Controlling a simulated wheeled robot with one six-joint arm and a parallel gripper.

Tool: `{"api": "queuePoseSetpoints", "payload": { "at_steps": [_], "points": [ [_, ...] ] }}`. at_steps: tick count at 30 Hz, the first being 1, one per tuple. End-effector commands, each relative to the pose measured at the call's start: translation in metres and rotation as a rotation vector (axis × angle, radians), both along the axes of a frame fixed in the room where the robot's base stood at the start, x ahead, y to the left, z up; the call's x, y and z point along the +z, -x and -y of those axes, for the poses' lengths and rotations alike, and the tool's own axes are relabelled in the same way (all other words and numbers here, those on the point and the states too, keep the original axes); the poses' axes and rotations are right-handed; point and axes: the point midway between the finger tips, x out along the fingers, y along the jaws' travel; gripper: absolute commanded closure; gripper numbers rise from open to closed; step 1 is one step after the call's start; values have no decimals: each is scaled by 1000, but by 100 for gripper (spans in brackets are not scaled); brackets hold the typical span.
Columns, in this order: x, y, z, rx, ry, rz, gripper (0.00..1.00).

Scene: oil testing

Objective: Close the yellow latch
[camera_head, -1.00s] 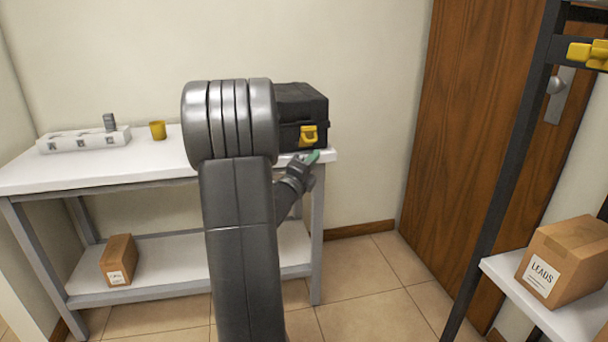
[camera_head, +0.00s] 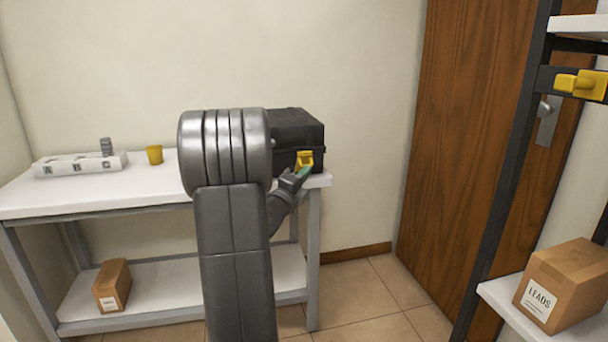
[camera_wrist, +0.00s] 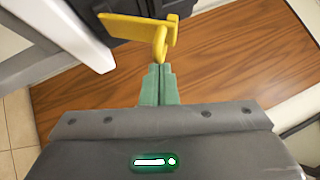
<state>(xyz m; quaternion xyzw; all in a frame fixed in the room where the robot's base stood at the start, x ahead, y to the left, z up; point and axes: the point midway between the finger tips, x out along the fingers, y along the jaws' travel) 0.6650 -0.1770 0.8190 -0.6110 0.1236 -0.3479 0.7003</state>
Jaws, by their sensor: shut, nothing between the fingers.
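The yellow latch (camera_head: 304,160) is on the front of a black case (camera_head: 297,128) at the right end of the white table. In the wrist view the latch (camera_wrist: 140,32) is a yellow plate tilted out from the dark case, with a small hooked part at its right. My gripper (camera_head: 304,171) has green fingertips close below the latch. In the wrist view the fingers (camera_wrist: 159,70) are together with nothing between them, just under the hooked part. I cannot tell whether they touch it. My arm hides the left part of the case.
At the right stand a wooden door (camera_head: 465,120) and a shelf with a LEADS box (camera_head: 556,285).

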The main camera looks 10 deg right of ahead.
Motion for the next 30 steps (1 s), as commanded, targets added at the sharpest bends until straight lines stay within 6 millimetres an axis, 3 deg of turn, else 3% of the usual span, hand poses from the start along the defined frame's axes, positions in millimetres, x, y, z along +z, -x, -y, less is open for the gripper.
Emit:
{"api": "queuePoseSetpoints", "payload": {
  "at_steps": [14,30],
  "points": [
    [13,-3,0,0,2,-81,100],
    [47,-17,0,-1,12,-375,100]
  ]
}}
